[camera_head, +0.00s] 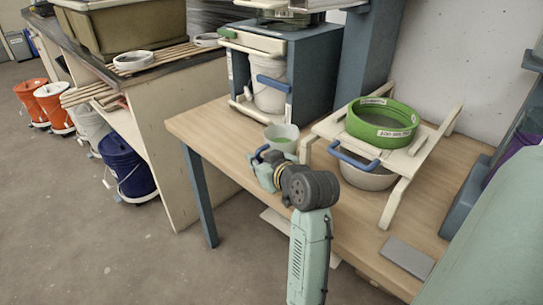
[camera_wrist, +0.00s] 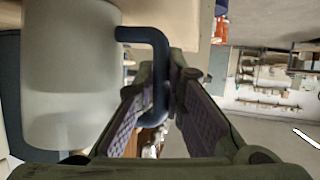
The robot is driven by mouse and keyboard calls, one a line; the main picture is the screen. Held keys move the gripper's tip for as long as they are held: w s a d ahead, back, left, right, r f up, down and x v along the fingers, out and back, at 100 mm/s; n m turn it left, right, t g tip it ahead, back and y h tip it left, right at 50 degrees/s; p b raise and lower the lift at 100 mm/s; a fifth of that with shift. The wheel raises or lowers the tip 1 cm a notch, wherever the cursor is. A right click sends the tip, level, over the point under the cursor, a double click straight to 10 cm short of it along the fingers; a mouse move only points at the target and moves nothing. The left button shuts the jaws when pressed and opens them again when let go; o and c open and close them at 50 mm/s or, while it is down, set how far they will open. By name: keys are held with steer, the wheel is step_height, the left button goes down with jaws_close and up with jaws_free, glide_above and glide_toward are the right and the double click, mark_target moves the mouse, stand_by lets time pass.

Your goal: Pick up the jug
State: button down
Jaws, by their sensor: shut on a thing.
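The jug (camera_head: 283,133) is a pale, translucent vessel with a dark blue handle and a greenish inside. It appears upright at the left front part of the wooden table. In the wrist view the jug (camera_wrist: 70,75) fills the left side, with its bent handle reaching to the right between the fingers. My gripper (camera_head: 264,158) is at the handle side of the jug. In the wrist view my gripper (camera_wrist: 163,92) is shut on the handle, one finger on each side. I cannot tell whether the jug's base touches the table; its lower part is partly hidden.
A green sieve (camera_head: 382,122) sits on a wooden stand over a bowl (camera_head: 368,177), right of the jug. A blue-framed cabinet holding a white bucket (camera_head: 270,92) stands behind. A grey flat plate (camera_head: 407,257) lies at front right. Bare tabletop (camera_head: 205,122) shows at left.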

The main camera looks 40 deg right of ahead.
steer(key=shift+r, duration=0.15)
steer(key=shift+r+b, duration=0.4)
steer(key=shift+r, duration=4.45)
steer(key=shift+r, duration=0.1)
